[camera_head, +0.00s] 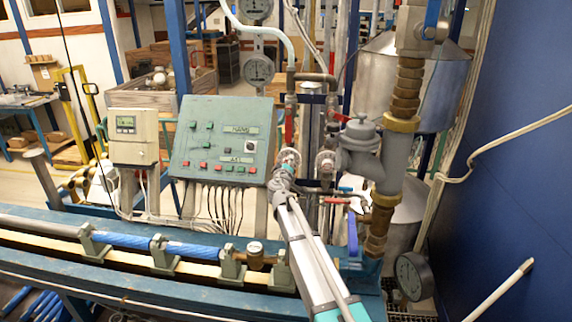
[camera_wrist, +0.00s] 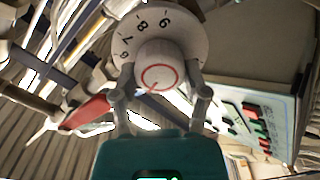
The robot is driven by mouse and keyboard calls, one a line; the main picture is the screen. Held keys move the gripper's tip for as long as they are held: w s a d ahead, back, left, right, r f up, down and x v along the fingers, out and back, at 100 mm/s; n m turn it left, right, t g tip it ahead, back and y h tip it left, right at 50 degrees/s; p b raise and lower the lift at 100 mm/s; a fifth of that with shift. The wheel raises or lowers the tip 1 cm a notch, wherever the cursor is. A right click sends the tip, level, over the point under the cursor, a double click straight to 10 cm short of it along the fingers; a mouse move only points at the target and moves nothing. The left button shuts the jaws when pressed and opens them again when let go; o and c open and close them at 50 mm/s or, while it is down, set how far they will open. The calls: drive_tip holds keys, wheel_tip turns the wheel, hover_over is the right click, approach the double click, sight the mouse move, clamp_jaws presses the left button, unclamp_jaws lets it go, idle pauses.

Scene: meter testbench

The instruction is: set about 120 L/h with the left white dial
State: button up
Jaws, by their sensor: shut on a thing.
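The left white dial (camera_head: 290,157) is on the pipework just right of the green control panel, partly hidden by my gripper (camera_head: 284,174). In the wrist view the dial (camera_wrist: 193,36) fills the top centre, with black numbers, among them 7 and 8, on its rim. Its white knob (camera_wrist: 157,62) has a red ring and a short red mark at the lower edge. My gripper (camera_wrist: 160,82) has one finger on each side of this knob and is shut on it. A second white dial (camera_head: 325,164) stands to the right, clear of the gripper.
The control panel (camera_head: 218,142) with several buttons and a box with a small display (camera_head: 125,122), too small to read, stand left. A grey valve body (camera_head: 358,143) and a blue-handled pipe (camera_head: 352,232) are close on the right. Round gauges (camera_head: 259,70) hang above.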

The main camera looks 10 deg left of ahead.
drive_tip(key=shift+n, duration=0.3)
drive_tip(key=shift+n, duration=0.9)
drive_tip(key=o, duration=1.1)
drive_tip(key=shift+o, duration=0.2)
drive_tip(key=shift+s, duration=0.1)
drive_tip(key=s, duration=1.1)
drive_tip(key=shift+s+a, duration=0.25)
drive_tip(key=shift+s, duration=0.15)
drive_tip(key=shift+f, duration=0.1)
